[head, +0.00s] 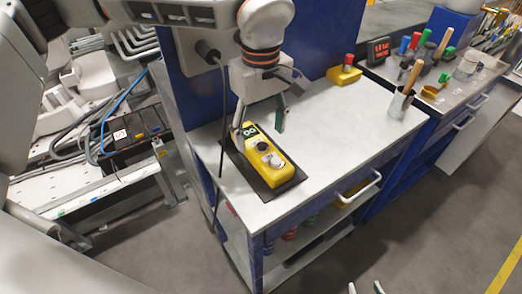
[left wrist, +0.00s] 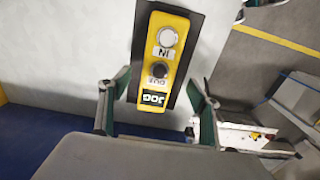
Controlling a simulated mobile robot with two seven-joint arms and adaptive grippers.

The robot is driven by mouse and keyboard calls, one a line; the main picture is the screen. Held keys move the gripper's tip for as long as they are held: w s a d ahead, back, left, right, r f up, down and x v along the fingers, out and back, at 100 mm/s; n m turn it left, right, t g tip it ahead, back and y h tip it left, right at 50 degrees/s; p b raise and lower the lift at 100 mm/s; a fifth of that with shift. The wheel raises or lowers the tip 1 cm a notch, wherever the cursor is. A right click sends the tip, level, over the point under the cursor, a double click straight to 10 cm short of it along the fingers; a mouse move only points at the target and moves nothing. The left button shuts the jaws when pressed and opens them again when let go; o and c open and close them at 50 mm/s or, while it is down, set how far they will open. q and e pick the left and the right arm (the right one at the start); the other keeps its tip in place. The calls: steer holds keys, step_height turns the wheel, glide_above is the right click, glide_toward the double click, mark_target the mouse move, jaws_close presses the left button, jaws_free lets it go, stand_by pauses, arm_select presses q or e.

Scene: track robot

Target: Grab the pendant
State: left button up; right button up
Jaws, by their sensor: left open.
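The yellow pendant (head: 264,160) lies on a dark mat (head: 290,183) on the workbench's white top. It has a dark label at one end and round buttons. My left gripper (head: 261,138) is open over the pendant's label end, with its fingers pointing down. In the left wrist view the pendant (left wrist: 162,62) lies between the two spread fingers of my left gripper (left wrist: 159,90), with gaps on both sides. Only the tips of my right gripper (head: 366,289) show at the bottom edge of the head view. They are apart, with nothing seen between them.
A dark cable (head: 221,120) hangs beside the pendant at the bench's left edge. A yellow box with a red button (head: 344,74) stands at the back. A cup with a wooden-handled tool (head: 400,102) stands on the right. The bench top right of the pendant is clear.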

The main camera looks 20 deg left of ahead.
mark_target(262, 143)
arm_select(q)
step_height(262, 143, down, 6)
steer(key=shift+d+r, duration=0.1)
steer(key=shift+r, duration=0.05)
steer(key=c, duration=1.5)
steer(key=shift+r, duration=0.1)
steer(key=shift+c, duration=1)
